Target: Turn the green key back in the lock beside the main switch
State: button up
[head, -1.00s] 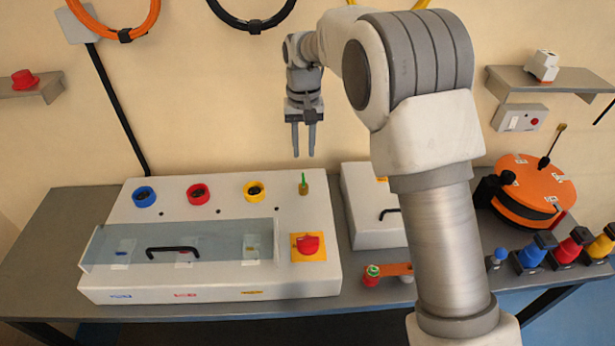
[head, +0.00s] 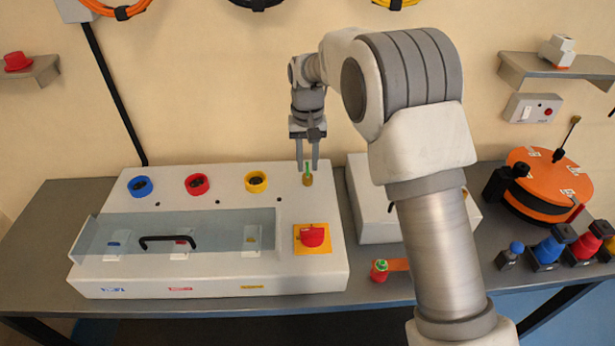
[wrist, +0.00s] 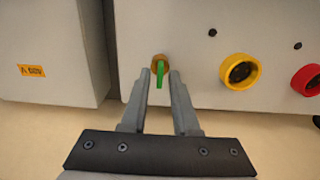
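The green key (head: 308,168) stands in a brass lock (head: 307,181) on the top of the white machine box, above the red main switch (head: 312,236) on its yellow plate. My gripper (head: 307,168) points down over the key with its fingers apart. In the wrist view the green key (wrist: 160,72) and brass lock (wrist: 157,61) show between the tips of my open gripper (wrist: 160,74). A gap shows on each side of the key, and neither finger visibly touches it. The main switch is outside the wrist view.
Blue (head: 140,187), red (head: 196,184) and yellow (head: 256,182) round sockets line the box's top. A clear cover (head: 180,234) with a black handle is in front of them. A second white box (head: 375,215) stands to the right, partly behind my arm.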

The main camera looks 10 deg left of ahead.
jog(key=shift+f, duration=0.45)
dwell(0.3)
grip_shut()
